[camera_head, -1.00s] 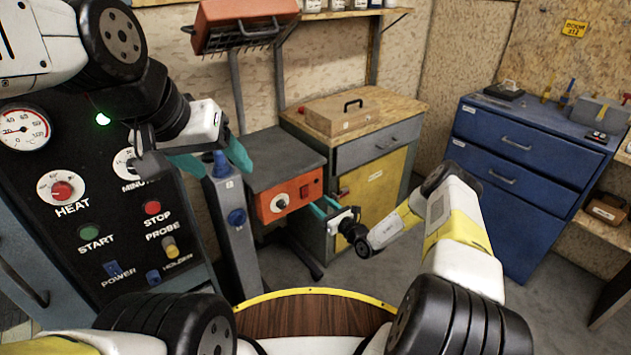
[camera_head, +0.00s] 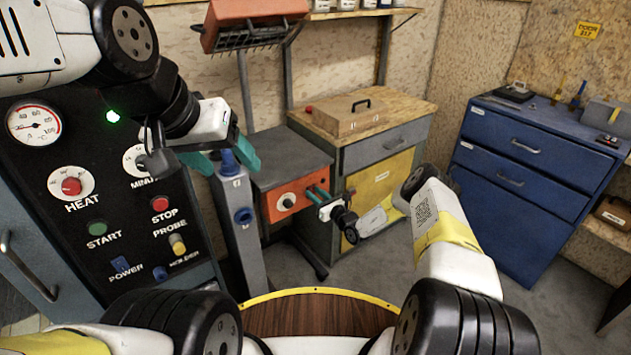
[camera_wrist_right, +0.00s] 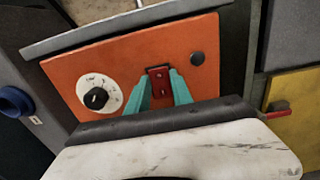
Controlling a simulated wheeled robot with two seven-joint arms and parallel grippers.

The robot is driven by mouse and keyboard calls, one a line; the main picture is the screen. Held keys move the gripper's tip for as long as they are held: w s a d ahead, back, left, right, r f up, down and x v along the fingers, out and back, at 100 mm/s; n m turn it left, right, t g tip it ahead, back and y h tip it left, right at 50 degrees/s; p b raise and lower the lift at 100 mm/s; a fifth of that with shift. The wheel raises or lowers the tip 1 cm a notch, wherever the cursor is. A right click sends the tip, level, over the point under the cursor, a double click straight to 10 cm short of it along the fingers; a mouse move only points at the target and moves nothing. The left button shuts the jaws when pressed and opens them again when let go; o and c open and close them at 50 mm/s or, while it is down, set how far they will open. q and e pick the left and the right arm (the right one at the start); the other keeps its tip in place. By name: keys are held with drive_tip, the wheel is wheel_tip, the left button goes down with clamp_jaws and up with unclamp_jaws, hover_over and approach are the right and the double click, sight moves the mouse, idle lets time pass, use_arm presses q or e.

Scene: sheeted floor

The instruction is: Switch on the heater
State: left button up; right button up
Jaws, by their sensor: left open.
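The heater's orange front panel (camera_head: 270,205) stands under a grey top in the middle of the head view. In the right wrist view the panel (camera_wrist_right: 120,60) carries a black dial (camera_wrist_right: 97,98) on a white scale and a red rocker switch (camera_wrist_right: 158,78). My right gripper (camera_head: 316,193) is at the panel's right side. In the right wrist view its two teal fingers (camera_wrist_right: 160,88) stand apart, one on each side of the switch, hiding its lower surroundings. I cannot tell whether they touch it. My left gripper (camera_head: 224,160) is open and empty, near the dark control panel.
The dark control panel (camera_head: 120,215) with HEAT, START and STOP controls stands at left. A grey post (camera_head: 240,225) with a blue knob is beside the heater. A wooden-topped cabinet (camera_head: 375,160) stands right of it, blue drawers (camera_head: 530,170) further right. Floor between is clear.

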clamp_jaws()
drive_tip(key=shift+f, duration=0.1)
drive_tip(key=shift+f+t+y, duration=0.15)
drive_tip(key=shift+t+y, duration=0.35)
drive_tip(key=shift+t, duration=0.1)
drive_tip(key=shift+d+t+y, duration=0.1)
drive_tip(key=shift+t+y, duration=0.3)
drive_tip(key=shift+t, duration=0.2)
drive_tip(key=o, duration=0.6)
unclamp_jaws()
drive_tip(key=shift+o, duration=0.2)
drive_tip(key=shift+f, duration=0.1)
